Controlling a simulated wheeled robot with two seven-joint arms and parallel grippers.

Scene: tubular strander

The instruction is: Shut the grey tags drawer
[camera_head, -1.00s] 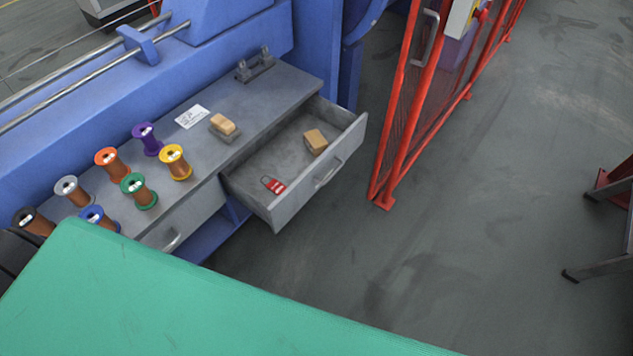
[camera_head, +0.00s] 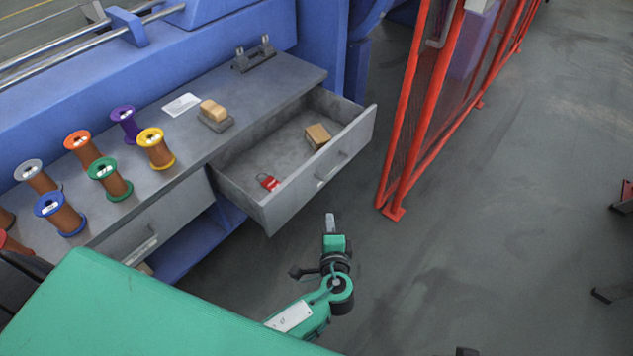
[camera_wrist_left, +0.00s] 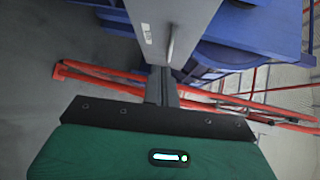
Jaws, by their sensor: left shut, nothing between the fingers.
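The grey tags drawer (camera_head: 275,208) stands pulled out at the right end of the grey bench, with its handle (camera_head: 332,168) on the front. Inside lie a red padlock-shaped tag (camera_head: 268,182) and a tan block (camera_head: 317,136). My left gripper (camera_head: 330,222) is in front of the drawer, apart from it in the head view, with its fingers together and empty. In the left wrist view the shut fingers (camera_wrist_left: 161,88) point toward a grey drawer front (camera_wrist_left: 150,35) with a handle (camera_wrist_left: 172,35); contact cannot be told. My right gripper is not in view.
Several coloured spools (camera_head: 108,180), a tan block on a grey base (camera_head: 214,112) and a white card (camera_head: 181,104) stand on the bench top. A second drawer (camera_head: 150,225) is at the left. A red mesh fence (camera_head: 425,110) rises right of the open drawer.

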